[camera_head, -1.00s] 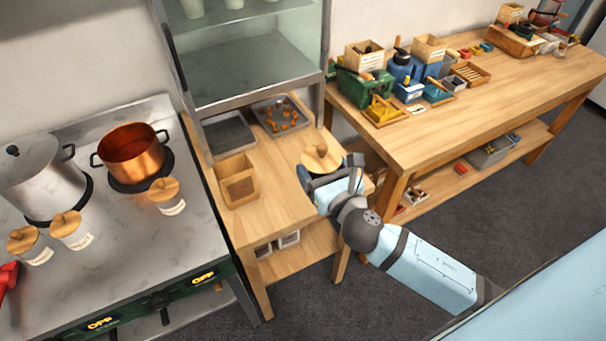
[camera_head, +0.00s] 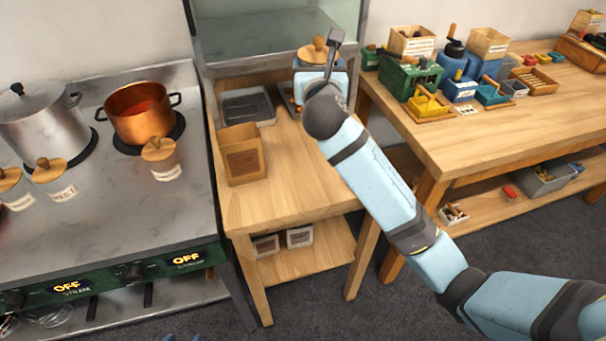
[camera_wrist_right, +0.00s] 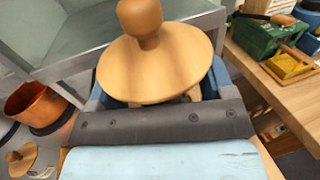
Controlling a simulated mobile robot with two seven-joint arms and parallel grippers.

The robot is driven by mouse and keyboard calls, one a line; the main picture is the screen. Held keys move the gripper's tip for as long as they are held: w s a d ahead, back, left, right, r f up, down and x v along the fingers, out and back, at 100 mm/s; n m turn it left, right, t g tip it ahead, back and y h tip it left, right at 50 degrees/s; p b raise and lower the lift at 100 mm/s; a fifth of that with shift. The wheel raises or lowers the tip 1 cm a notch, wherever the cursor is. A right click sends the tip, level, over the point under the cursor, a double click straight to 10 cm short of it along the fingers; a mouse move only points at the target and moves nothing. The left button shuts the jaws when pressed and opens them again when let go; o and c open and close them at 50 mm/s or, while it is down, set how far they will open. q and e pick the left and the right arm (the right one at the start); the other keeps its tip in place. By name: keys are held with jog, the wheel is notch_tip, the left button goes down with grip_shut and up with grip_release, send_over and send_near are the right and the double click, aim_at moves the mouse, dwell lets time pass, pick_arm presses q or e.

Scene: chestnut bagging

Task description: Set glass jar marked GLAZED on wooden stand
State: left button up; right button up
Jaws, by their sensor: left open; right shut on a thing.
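A glass jar with a round wooden lid (camera_head: 318,50) is in my right gripper (camera_head: 322,72), at the far right of the small wooden table, before the glass-fronted cabinet. The gripper is shut around the jar below the lid. In the right wrist view the lid (camera_wrist_right: 155,62) hides most of the jar; no label is readable, so I cannot confirm GLAZED. An open square wooden holder (camera_head: 242,153) stands on the table to the left; I cannot tell whether it is the stand. My left gripper (camera_head: 184,338) barely shows at the bottom edge, open.
The small table (camera_head: 285,180) has bare room at its front and middle. A dark tray (camera_head: 247,107) lies behind the holder. Lidded jars (camera_head: 162,158), a copper pot (camera_head: 143,115) and a steel pot (camera_head: 42,122) stand on the stove. A crowded workbench (camera_head: 470,140) is at right.

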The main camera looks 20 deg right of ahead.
jog(key=shift+w+a+f, duration=0.1)
jog(key=shift+w+f, duration=0.05)
jog(key=shift+f, duration=0.15)
notch_tip(320, 180, down, 19)
jog(key=b, duration=0.4)
jog(key=shift+b, duration=0.35)
pick_arm(q)
jog(key=shift+w+d+f, duration=0.1)
jog(key=shift+d+f, duration=0.05)
jog(key=shift+f, duration=0.4)
jog(key=shift+w+d+f, duration=0.1)
jog(key=shift+f, duration=0.45)
pick_arm(e)
jog(key=o, duration=1.1)
jog(key=shift+f, duration=0.15)
